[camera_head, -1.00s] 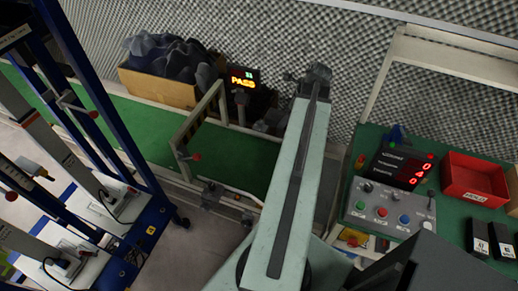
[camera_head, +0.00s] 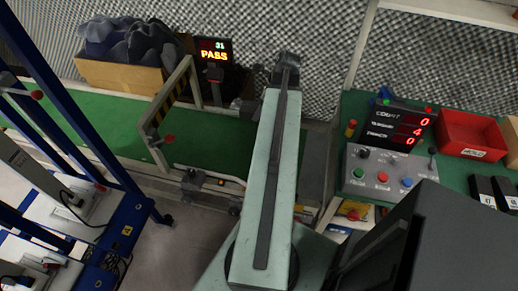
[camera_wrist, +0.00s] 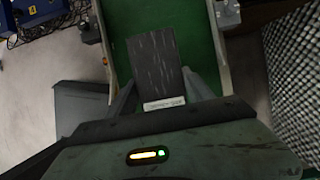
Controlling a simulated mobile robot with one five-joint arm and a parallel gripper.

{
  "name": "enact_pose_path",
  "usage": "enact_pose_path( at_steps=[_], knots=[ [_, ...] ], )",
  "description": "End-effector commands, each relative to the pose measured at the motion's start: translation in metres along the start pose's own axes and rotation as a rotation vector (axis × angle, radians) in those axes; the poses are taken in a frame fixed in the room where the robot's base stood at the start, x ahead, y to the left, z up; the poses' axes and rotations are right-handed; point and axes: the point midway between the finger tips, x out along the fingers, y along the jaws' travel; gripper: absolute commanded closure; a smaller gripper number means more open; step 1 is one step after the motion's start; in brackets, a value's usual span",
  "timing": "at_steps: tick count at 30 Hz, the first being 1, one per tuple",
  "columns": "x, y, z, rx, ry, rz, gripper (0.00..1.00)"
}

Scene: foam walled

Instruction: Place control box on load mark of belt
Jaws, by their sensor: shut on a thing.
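In the wrist view my gripper (camera_wrist: 160,88) is shut on a dark flat box, the control box (camera_wrist: 155,62), with a white label strip at its near edge. One finger lies on each side of the box. The green belt (camera_wrist: 183,18) shows beyond and beneath the box. In the head view the belt (camera_head: 125,143) runs along the wall, left of my arm. My gripper and the held box cannot be made out in the head view. I cannot make out a load mark; the box covers part of the belt.
A striped gate frame (camera_head: 170,100) spans the belt, near a PASS display (camera_head: 214,50). A cardboard bin (camera_head: 120,77) of dark pieces stands farther left. Blue racks (camera_head: 75,150) stand left. A button panel (camera_head: 385,173), counter (camera_head: 400,123) and red tray (camera_head: 470,135) are right.

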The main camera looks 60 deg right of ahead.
Motion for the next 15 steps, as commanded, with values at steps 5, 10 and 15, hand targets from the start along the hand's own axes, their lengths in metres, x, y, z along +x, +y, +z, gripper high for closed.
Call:
enact_pose_path(
  at_steps=[5, 10, 15],
  knots=[
    [0.101, -0.002, -0.042, 0.0, 0.0, 0.0, 0.98],
    [0.15, -0.003, -0.062, 0.0, -0.001, 0.0, 0.98],
    [0.155, -0.003, -0.064, -0.001, -0.001, 0.0, 0.98]
  ],
)
